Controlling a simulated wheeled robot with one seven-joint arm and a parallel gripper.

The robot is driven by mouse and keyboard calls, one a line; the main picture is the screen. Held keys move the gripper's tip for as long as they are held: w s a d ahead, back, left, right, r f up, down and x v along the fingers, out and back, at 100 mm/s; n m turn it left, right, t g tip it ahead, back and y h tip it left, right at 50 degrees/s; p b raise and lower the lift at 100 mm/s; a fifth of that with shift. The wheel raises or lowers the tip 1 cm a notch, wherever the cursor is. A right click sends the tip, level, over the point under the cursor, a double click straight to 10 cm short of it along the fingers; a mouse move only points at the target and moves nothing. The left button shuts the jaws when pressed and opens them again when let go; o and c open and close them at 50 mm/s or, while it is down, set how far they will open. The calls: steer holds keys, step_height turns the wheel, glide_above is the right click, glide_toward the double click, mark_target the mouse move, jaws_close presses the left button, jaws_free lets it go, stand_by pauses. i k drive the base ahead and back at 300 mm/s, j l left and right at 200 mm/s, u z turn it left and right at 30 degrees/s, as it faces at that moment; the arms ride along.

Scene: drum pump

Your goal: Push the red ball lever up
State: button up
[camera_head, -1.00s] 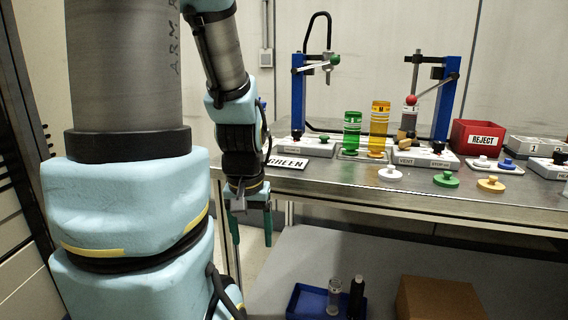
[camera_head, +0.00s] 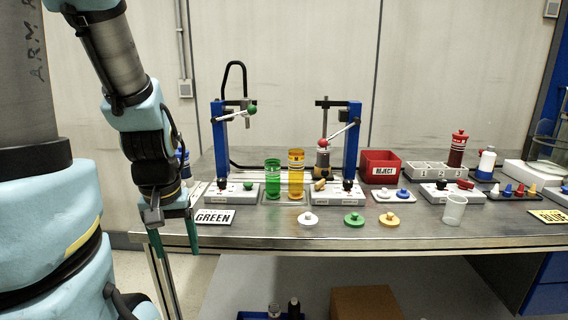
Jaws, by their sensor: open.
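The red ball lever (camera_head: 323,142) is on the right-hand blue stand (camera_head: 353,140). Its light arm slopes down to the left from the post, with the red ball at the low end. A grey and dark piece sits below the ball. A similar lever with a green ball (camera_head: 251,109) is on the left-hand blue stand (camera_head: 219,140). My gripper (camera_head: 173,236) hangs at the table's front left edge, fingers down, open and empty. It is well left of the red ball and lower than it.
A green cylinder (camera_head: 272,178) and an amber cylinder (camera_head: 296,174) stand between the two stands. A GREEN sign (camera_head: 213,217) lies near my gripper. White, green and yellow knobbed discs lie in front. A red REJECT bin (camera_head: 380,167) is right of the lever.

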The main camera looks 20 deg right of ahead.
mark_target(322, 143)
steer(key=u, duration=0.35)
steer(key=k+l+u, duration=0.25)
steer(key=u, duration=0.15)
steer(key=k+l+u, duration=0.4)
steer(key=k+l, duration=0.3)
steer(key=k+l+u, duration=0.15)
steer(key=k, duration=0.4)
steer(key=k+l, duration=0.3)
steer(key=k+l+u, duration=0.15)
steer(key=k, duration=0.4)
steer(key=i+l, duration=0.45)
